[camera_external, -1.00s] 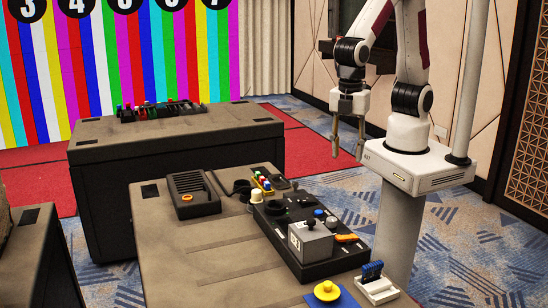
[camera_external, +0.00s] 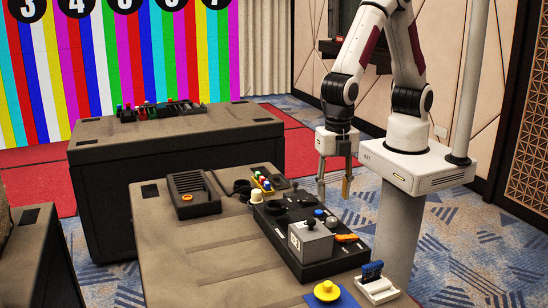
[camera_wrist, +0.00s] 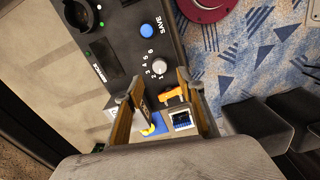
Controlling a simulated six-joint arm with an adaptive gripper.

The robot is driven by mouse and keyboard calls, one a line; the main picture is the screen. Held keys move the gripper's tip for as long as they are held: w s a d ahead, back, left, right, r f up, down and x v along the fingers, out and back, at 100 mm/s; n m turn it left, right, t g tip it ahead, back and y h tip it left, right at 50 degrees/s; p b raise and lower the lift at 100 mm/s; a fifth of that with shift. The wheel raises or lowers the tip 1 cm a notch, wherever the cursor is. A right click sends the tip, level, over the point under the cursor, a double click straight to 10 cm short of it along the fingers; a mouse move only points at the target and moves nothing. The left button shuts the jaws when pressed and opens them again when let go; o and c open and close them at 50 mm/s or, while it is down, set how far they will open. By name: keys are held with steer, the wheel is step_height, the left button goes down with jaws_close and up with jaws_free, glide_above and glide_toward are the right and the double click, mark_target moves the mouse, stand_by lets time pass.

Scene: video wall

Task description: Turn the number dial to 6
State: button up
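The number dial is a small pale grey knob (camera_wrist: 159,68) on the black panel, with printed numbers curving around its left side in the wrist view. Where its pointer sits is too small to tell. In the external view the knob (camera_external: 332,222) is on the right part of the panel, between a blue button and an orange handle. My gripper (camera_external: 334,190) is open and empty, pointing down above and behind the panel, apart from the dial. In the wrist view its two fingers (camera_wrist: 156,90) are spread, with the dial beyond them near the gap.
The black panel (camera_external: 273,233) also carries a blue button (camera_external: 319,213), an orange handle (camera_external: 346,238) and a raised grey box (camera_external: 311,241). A yellow button (camera_external: 327,289) on a blue pad and a blue-topped device (camera_external: 373,272) are near the front. Air above the panel is clear.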

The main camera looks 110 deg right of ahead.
mark_target(331, 218)
steer(key=shift+n, duration=0.4)
steer(key=shift+f, duration=0.1)
steer(key=shift+f, duration=3.8)
jaws_close()
